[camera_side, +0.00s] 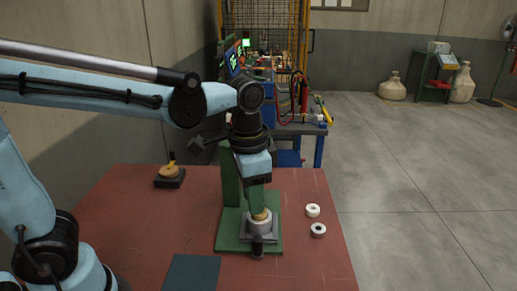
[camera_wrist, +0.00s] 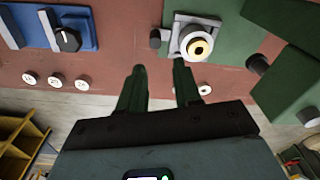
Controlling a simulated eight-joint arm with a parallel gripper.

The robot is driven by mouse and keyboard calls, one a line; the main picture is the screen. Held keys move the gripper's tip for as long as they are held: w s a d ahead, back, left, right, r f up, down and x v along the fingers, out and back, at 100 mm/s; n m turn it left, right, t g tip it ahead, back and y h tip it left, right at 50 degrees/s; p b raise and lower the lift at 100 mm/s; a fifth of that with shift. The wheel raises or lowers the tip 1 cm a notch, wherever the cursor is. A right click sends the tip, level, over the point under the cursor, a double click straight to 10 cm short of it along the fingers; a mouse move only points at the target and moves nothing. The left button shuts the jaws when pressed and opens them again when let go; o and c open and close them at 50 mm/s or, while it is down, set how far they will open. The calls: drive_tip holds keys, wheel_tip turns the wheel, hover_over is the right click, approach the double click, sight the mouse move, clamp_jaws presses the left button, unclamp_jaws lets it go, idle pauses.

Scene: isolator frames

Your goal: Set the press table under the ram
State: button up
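The press (camera_side: 230,190) is green and stands upright on a green base plate (camera_side: 222,240). The press table looks like a grey block (camera_side: 260,228) on that base, carrying a pale ring with a brass-coloured centre. A dark knob (camera_side: 257,246) sticks out at its near side. In the wrist view the block (camera_wrist: 177,40) lies just beyond my fingertips, with its knob (camera_wrist: 155,38) to the left. My gripper (camera_wrist: 160,68) is open, with nothing between its fingers; its tips appear apart from the knob. The ram is not clearly seen; my arm covers the press's upper part in the side view.
Two pale rings (camera_side: 312,210) (camera_side: 318,229) lie right of the press. A wooden-topped stamp (camera_side: 170,177) sits at the back left of the red tabletop (camera_side: 125,215). A dark flat plate (camera_side: 192,272) lies in front. Green press parts (camera_wrist: 290,85) crowd the wrist view's right.

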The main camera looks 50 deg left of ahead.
sight(257, 238)
drive_tip(key=shift+m+g, duration=0.3)
drive_tip(key=f, duration=0.8)
drive_tip(key=d+f, duration=0.1)
drive_tip(key=f, duration=0.3)
drive_tip(key=shift+w+f, duration=0.1)
drive_tip(key=shift+w, duration=0.05)
drive_tip(key=shift+a, duration=0.1)
clamp_jaws()
